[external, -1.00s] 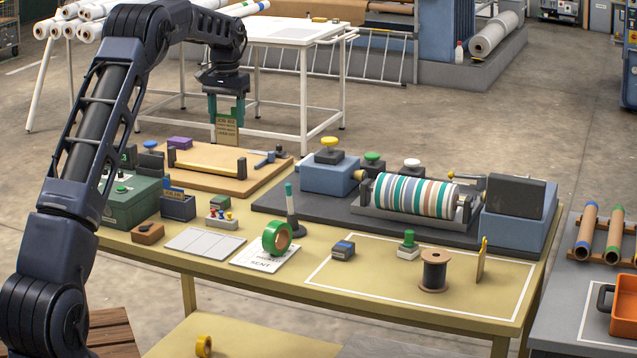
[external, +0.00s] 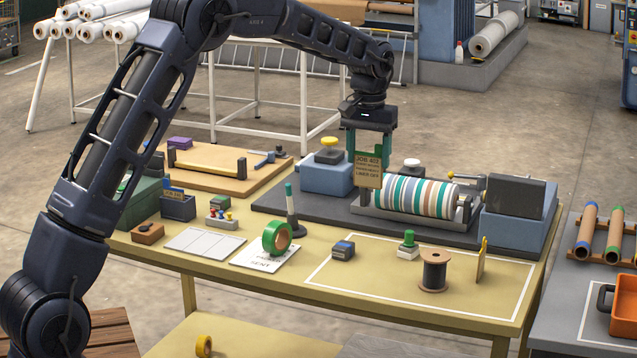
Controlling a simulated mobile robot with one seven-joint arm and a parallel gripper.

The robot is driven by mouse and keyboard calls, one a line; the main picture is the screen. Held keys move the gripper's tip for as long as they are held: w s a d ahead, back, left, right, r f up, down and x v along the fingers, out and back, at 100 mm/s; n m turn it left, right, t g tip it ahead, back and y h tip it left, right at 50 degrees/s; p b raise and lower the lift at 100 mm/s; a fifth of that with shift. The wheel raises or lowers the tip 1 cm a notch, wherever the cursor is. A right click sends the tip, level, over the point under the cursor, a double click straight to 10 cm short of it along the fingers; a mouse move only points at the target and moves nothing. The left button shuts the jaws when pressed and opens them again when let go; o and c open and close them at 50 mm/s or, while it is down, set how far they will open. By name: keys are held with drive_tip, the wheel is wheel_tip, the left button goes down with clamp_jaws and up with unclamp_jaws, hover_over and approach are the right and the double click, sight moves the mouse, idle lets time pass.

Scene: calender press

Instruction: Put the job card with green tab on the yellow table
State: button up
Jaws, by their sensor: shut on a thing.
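My gripper (external: 370,152) is shut on a tan job card (external: 368,171) that hangs upright between its fingers. The card reads "JOB 402" and has a dark green strip along its top, partly covered by the fingers. The gripper holds it in the air, in front of the left end of the striped roller as seen here. The yellow table (external: 255,284) lies below, with a white outlined area on its right part. Another card with a blue tab (external: 173,192) stands in a dark box at the left.
The striped roller (external: 420,196) sits behind. The outlined area has bare room at its front.

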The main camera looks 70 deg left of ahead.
drive_tip(key=d+f, duration=0.1)
drive_tip(key=f, duration=0.5)
drive_tip(key=d+f, duration=0.1)
drive_tip(key=f, duration=0.6)
drive_tip(key=w+d+f, duration=0.1)
drive_tip(key=d+f, duration=0.1)
drive_tip(key=f, duration=0.5)
drive_tip(key=shift+f, duration=0.15)
drive_tip(key=o, duration=0.6)
drive_tip(key=shift+o, duration=0.2)
wheel_tip(320, 180, up, 12)
drive_tip(key=shift+r, duration=0.2)
